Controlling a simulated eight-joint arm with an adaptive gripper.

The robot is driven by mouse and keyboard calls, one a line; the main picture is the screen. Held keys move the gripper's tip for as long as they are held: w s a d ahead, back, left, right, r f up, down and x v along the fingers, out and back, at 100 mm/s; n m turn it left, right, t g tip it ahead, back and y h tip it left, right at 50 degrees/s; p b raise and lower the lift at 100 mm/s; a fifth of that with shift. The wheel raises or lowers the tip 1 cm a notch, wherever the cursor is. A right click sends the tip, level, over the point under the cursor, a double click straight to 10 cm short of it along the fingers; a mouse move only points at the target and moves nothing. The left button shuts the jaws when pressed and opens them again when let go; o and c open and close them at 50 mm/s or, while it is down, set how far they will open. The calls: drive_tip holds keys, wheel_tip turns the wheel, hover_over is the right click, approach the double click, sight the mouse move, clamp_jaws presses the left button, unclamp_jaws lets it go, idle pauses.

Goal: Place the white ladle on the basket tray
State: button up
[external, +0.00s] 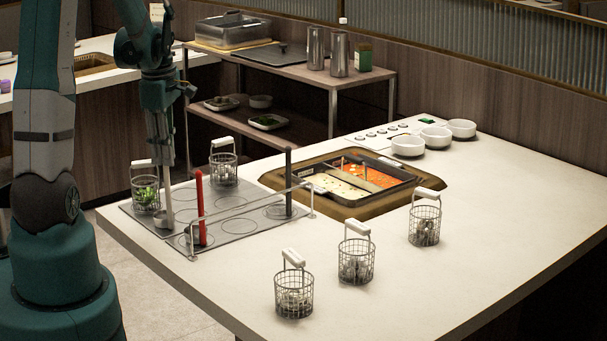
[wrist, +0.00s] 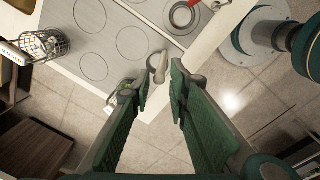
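The white ladle (external: 168,190) stands upright at the left edge of the basket tray, its pale handle upward and its bowl low down. In the wrist view, its light shape (wrist: 158,66) shows just beyond my fingertips. My gripper (external: 165,160) points down directly above the handle. In the wrist view my gripper's green fingers (wrist: 160,80) are apart, with the ladle in line with the gap; whether they touch it is unclear. The basket tray (external: 240,228) is a flat grey panel with several marked circles, also in the wrist view (wrist: 118,18).
A red-handled ladle (external: 201,210) and a black-handled one (external: 288,185) stand by a thin metal rail. A basket with greens (external: 146,195) is close left of my gripper; another basket (external: 223,168) is behind. Several baskets stand on the counter's right; sauce wells (external: 365,180) lie beyond.

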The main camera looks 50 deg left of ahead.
drive_tip(key=s+d+r+m+t, duration=0.1)
drive_tip(key=d+r+m, duration=0.45)
drive_tip(key=d, duration=0.45)
drive_tip(key=d+r+m+t, duration=0.2)
drive_tip(key=d+r+m, duration=0.35)
drive_tip(key=d, duration=0.35)
drive_tip(key=s+d+r+m+t, duration=0.1)
drive_tip(key=d+r+m, duration=0.45)
drive_tip(key=d, duration=0.45)
drive_tip(key=s+d+r+m+t, duration=0.2)
drive_tip(key=s+d+m, duration=0.3)
drive_tip(key=d+m, duration=0.3)
drive_tip(key=shift+d+r+t, duration=0.15)
drive_tip(key=shift+d+t, duration=0.15)
drive_tip(key=shift+d, duration=0.3)
